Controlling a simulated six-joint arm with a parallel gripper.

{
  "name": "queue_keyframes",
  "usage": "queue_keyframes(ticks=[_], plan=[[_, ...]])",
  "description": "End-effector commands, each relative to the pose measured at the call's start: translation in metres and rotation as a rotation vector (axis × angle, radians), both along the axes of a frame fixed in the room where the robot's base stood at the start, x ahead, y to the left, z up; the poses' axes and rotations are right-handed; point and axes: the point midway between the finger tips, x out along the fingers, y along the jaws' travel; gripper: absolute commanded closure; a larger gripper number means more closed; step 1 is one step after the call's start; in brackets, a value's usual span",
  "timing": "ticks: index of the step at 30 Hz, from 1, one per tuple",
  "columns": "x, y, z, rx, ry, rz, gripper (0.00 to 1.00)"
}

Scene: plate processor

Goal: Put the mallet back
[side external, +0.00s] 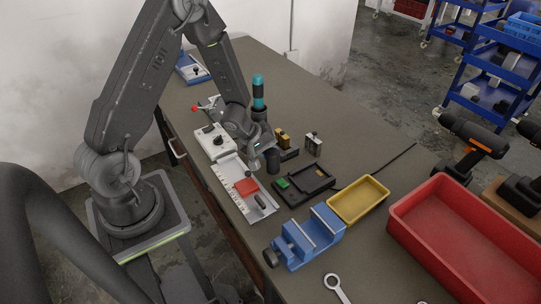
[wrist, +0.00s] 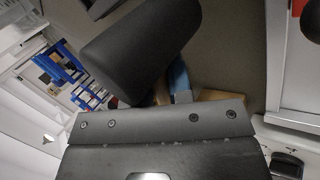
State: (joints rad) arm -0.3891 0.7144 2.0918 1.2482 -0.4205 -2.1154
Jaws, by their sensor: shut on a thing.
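My gripper (side external: 262,148) is above the table beside the white fixture, shut on the mallet. In the wrist view the mallet's dark cylindrical head (wrist: 140,50) is large, close to the camera and tilted, with a strip of blue (wrist: 179,78) beside it. In the side view an upright teal and black handle (side external: 258,92) rises behind my wrist, and a dark cylinder (side external: 273,160) shows below the gripper. My wrist hides how these parts join. The fingertips are mostly hidden, and I cannot tell whether the mallet touches the table.
A white fixture (side external: 227,186) with a red block (side external: 246,187) lies close on the left. A black tray (side external: 318,183), yellow bin (side external: 375,188), blue vise (side external: 297,248) and red crate (side external: 438,195) stand nearer the front and right. Small brass and grey pieces (side external: 283,140) sit just right of the gripper.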

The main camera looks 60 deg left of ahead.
Motion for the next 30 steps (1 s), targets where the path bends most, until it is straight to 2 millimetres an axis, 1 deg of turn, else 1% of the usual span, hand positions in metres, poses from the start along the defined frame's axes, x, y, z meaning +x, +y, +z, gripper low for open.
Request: queue_keyframes(ticks=[1,4,13,21,22,29,30], plan=[[0.0,0.0,-0.008,-0.003,0.002,0.001,1.0],[0.0,0.0,-0.015,0.0,-0.001,0.0,1.0],[0.001,0.0,-0.016,0.0,-0.002,-0.001,1.0],[0.0,0.0,-0.024,-0.001,-0.002,-0.001,1.0],[0.0,0.0,-0.023,0.0,-0.001,-0.001,0.78],[0.0,0.0,-0.023,0.0,-0.001,-0.001,0.56],[0.0,0.0,-0.023,0.0,-0.001,-0.001,0.55]])
